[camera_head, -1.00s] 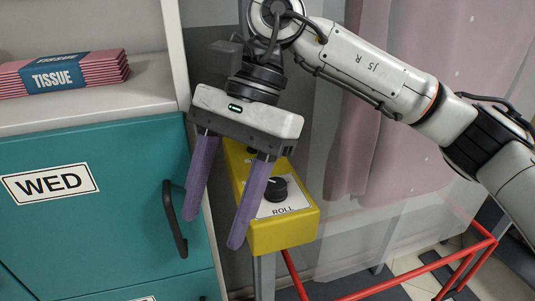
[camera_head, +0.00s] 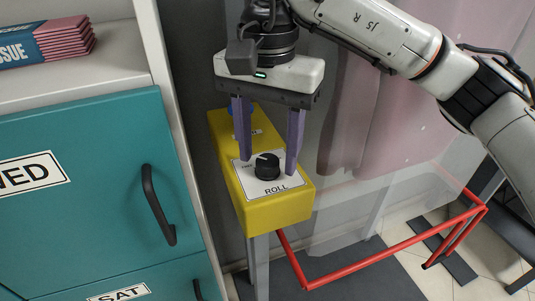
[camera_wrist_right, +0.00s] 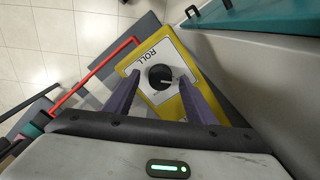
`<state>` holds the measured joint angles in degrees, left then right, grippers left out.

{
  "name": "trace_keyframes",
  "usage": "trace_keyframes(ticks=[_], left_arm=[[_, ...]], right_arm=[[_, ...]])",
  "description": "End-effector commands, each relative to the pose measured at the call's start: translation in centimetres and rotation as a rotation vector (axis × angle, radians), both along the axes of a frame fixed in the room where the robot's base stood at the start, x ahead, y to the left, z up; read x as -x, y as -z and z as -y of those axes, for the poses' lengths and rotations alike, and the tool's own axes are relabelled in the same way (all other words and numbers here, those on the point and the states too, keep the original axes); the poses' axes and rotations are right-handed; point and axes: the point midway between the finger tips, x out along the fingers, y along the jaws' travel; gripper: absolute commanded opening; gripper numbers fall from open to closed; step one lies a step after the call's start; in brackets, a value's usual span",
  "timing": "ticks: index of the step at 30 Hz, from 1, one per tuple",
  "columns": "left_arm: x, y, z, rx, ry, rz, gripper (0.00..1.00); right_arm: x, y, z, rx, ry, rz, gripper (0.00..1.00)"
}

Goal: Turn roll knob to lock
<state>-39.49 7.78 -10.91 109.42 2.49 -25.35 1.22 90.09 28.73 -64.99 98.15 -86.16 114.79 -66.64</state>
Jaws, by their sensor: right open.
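The black roll knob (camera_head: 267,166) sits on a white plate marked ROLL on top of the yellow control box (camera_head: 278,214). My right gripper (camera_head: 267,168) is open, its two purple fingers pointing down on either side of the knob in the head view. In the right wrist view the knob (camera_wrist_right: 160,77) shows between the fingers (camera_wrist_right: 159,92), apart from both. The knob's pale pointer line is visible. The lock mark cannot be read clearly. My left gripper is not in view.
A teal cabinet (camera_head: 85,175) with black handles (camera_head: 158,205) stands left of the box. A red rail frame (camera_head: 385,253) with a clear panel is at the right. A pink curtain (camera_head: 380,110) hangs behind.

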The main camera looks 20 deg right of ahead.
Motion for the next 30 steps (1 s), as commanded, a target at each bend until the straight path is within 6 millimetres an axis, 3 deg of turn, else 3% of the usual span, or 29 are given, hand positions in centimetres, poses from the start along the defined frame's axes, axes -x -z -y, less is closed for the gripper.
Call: trace_keyframes(ticks=[12,20,30], left_arm=[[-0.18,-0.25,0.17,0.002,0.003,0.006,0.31],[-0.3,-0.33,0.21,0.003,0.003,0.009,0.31],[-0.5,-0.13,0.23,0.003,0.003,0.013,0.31]], right_arm=[[0.01,1.02,-0.01,-0.001,0.0,0.001,0.51],[0.02,1.0,-0.02,0.0,0.0,0.0,0.09],[0.01,1.07,-0.03,0.0,0.053,0.0,0.09]])
